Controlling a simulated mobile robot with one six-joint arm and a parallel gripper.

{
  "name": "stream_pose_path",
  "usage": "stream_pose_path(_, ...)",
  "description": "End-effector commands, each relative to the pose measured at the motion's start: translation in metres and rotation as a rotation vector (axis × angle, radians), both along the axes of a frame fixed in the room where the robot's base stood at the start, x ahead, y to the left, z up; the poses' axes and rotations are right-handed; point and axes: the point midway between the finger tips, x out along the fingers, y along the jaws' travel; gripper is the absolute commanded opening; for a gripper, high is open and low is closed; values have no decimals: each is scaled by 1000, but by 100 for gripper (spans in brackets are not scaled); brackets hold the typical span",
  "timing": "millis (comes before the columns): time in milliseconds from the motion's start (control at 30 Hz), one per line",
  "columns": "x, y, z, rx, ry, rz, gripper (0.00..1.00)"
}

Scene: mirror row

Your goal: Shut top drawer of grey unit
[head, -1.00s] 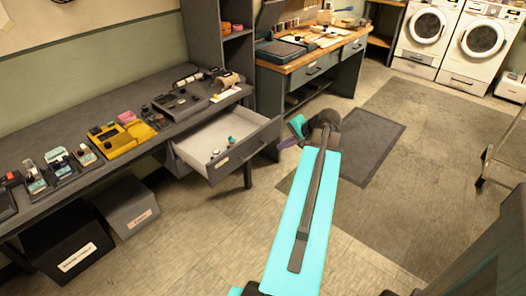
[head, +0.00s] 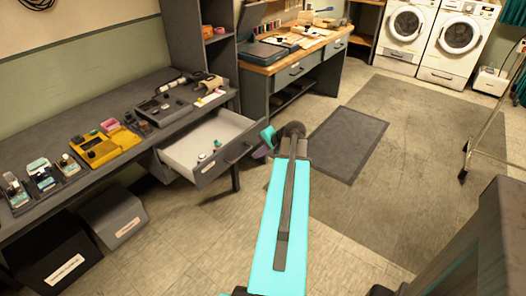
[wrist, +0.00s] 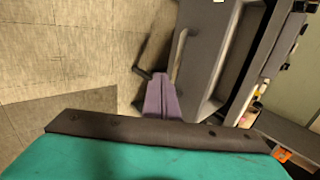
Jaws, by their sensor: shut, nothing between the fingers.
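The open drawer (head: 190,150) of the grey unit is pulled out below the dark worktop in the head view. Its front has a dark handle and a small pale label, and a few small items lie inside. In the wrist view the grey drawer front (wrist: 208,55) stands beyond my fingers, with a bar handle (wrist: 180,50). My gripper (wrist: 163,88) has purple fingers, shut and empty, near the handle's lower end; I cannot tell whether they touch. In the head view my gripper (head: 264,147) is just right of the drawer front, partly hidden by my arm.
A yellow device (head: 98,148) and several small items stand on the worktop (head: 60,125). A grey bin (head: 115,218) and a black bin (head: 55,258) sit below. A wooden-topped bench (head: 290,55) is behind. Floor around the dark mat (head: 347,143) is clear; a wheeled stand (head: 480,140) is right.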

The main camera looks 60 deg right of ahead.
Motion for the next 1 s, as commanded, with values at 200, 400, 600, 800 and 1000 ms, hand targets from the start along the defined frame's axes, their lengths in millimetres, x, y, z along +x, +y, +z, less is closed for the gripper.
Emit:
stream_pose_path(200,27,-2,-12,-1,0,2,0)
stream_pose_path(400,43,-3,-16,-1,0,1,0)
stream_pose_path(600,47,-3,-17,-1,0,-1,0)
stream_pose_path(800,47,-3,-17,-1,0,-1,0)
stream_pose_path(1000,47,-4,-17,-1,0,-2,0)
